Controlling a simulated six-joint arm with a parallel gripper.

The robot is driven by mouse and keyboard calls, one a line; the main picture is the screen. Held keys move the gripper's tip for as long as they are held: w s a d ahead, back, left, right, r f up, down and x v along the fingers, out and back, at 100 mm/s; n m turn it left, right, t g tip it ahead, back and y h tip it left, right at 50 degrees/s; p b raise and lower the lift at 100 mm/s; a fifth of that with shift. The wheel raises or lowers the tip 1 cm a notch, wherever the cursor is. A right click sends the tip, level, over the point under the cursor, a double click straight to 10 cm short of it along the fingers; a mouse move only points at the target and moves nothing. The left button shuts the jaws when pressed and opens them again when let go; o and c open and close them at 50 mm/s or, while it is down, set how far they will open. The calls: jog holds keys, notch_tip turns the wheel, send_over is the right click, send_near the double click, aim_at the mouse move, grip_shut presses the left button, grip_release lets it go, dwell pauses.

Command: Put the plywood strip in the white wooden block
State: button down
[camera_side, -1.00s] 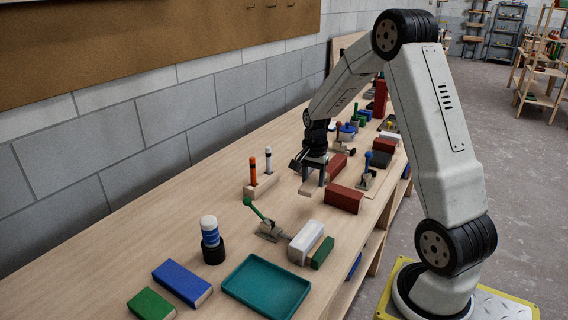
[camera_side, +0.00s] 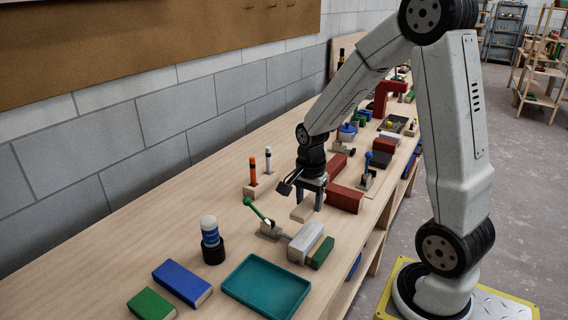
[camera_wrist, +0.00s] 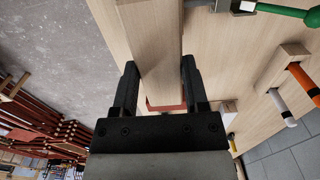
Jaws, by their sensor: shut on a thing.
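The plywood strip (camera_side: 302,209) is pale wood and is held in my gripper (camera_side: 312,190) above the bench, on the near side of the red blocks. In the wrist view the strip (camera_wrist: 155,40) runs up from between the two dark fingers (camera_wrist: 160,90) and out of the top edge. No opening in the block can be made out. I cannot pick the block out in the wrist view.
A green block (camera_side: 321,253) sits right beside the white block. A red block (camera_side: 344,199) is right of my gripper. A teal tray (camera_side: 267,287) is nearer the camera. A wooden holder (camera_side: 262,185) carries orange and white markers.

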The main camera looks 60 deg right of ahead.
jog(key=shift+f, duration=0.1)
send_over(307, 233)
jog(key=shift+f, duration=2.1)
jog(key=shift+f, duration=0.1)
jog(key=shift+f, duration=1.7)
jog(key=shift+f, duration=0.15)
jog(key=shift+c, duration=0.5)
grip_release()
jog(key=shift+r, duration=6.2)
